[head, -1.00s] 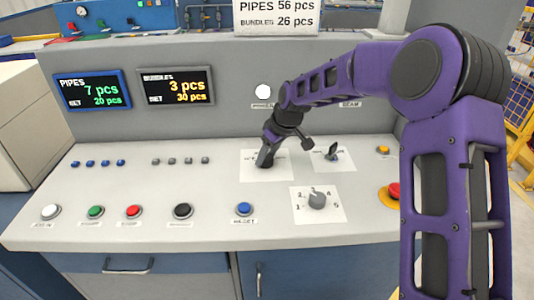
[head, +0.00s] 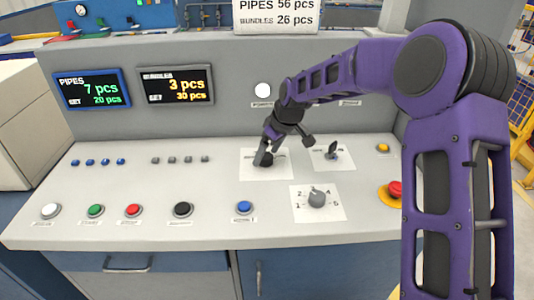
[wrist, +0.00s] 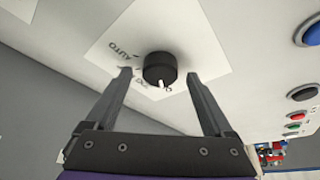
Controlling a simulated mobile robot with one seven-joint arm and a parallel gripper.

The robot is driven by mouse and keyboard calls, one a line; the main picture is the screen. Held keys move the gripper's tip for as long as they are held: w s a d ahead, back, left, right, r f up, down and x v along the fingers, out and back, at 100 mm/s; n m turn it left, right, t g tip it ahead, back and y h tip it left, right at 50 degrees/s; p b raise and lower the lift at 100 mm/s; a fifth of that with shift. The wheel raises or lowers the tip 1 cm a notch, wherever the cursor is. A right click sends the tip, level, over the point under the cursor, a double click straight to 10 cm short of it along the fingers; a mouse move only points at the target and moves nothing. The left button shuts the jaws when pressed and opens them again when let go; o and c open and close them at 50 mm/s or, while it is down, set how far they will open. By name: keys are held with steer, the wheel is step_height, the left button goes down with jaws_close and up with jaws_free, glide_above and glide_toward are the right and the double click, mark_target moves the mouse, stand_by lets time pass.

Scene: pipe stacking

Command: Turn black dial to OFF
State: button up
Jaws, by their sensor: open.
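The black dial (wrist: 160,67) is a round knob on a white label plate (wrist: 205,50), with a short white pointer mark on its rim. In the wrist view the mark faces the side of my gripper's base. "AUTO" is printed on the plate left of the dial; other lettering near the mark is partly hidden by a finger and hard to read. My gripper (wrist: 158,76) is open, with one finger on each side of the dial and gaps between them. In the head view my gripper (head: 261,156) is at the dial (head: 267,159) and partly covers it.
Another black switch (head: 333,152) stands on the plate to the right. A grey numbered knob (head: 317,199) is in front. A red emergency button (head: 395,189) is at the right. A blue button (head: 244,208) and several other push buttons line the front of the panel.

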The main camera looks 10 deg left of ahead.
steer(key=p+v, duration=0.1)
steer(key=v, duration=1.6)
steer(key=shift+f, duration=0.1)
